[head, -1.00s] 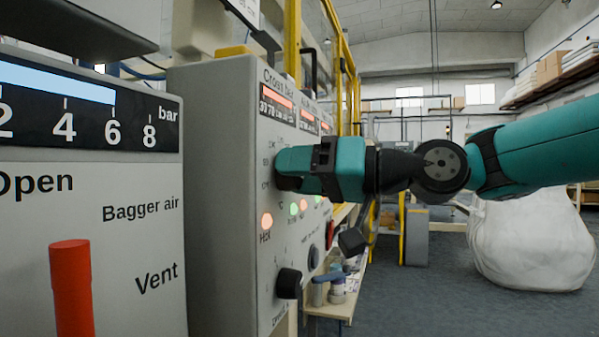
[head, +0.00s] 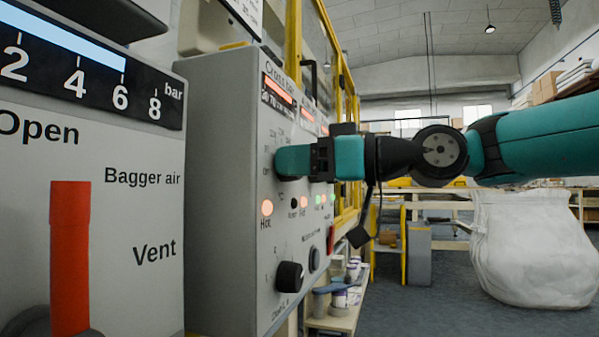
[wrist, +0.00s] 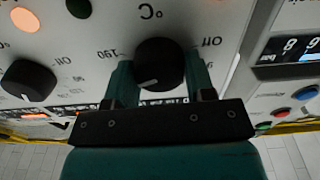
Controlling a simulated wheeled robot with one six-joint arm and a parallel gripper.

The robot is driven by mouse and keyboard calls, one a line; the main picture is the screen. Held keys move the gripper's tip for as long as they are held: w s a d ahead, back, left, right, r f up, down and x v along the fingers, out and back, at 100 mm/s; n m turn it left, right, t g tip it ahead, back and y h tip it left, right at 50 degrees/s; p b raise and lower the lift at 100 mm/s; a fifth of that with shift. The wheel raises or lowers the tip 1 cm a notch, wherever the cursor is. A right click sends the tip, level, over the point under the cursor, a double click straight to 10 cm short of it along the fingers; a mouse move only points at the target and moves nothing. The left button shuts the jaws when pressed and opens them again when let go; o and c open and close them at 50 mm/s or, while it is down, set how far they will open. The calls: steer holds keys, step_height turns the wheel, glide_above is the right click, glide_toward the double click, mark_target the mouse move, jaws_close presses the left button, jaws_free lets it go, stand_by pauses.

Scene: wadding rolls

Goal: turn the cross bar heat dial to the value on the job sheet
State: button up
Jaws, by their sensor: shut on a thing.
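The cross bar heat dial (wrist: 160,62) is a round black knob with a white pointer line. In the wrist view it sits between the two teal fingers of my gripper (wrist: 160,80), which is shut on it. The pointer line shows toward the lower left of the knob, near the 190 side. Scale marks with 190, °C and off lettering are around the knob. In the head view my gripper (head: 290,161) reaches the grey cross bar panel (head: 222,200) and hides the dial. A white sheet (head: 246,12) is cut off at the top and unreadable.
A lit display (head: 278,90) is above the dial. An orange hot lamp (head: 267,207) and another black knob (head: 289,276) are below it. A red lever (head: 70,255) on the bagger air panel stands at the left front. A white bag (head: 530,250) is at the right.

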stand_by(0.3)
steer(key=o, duration=0.9)
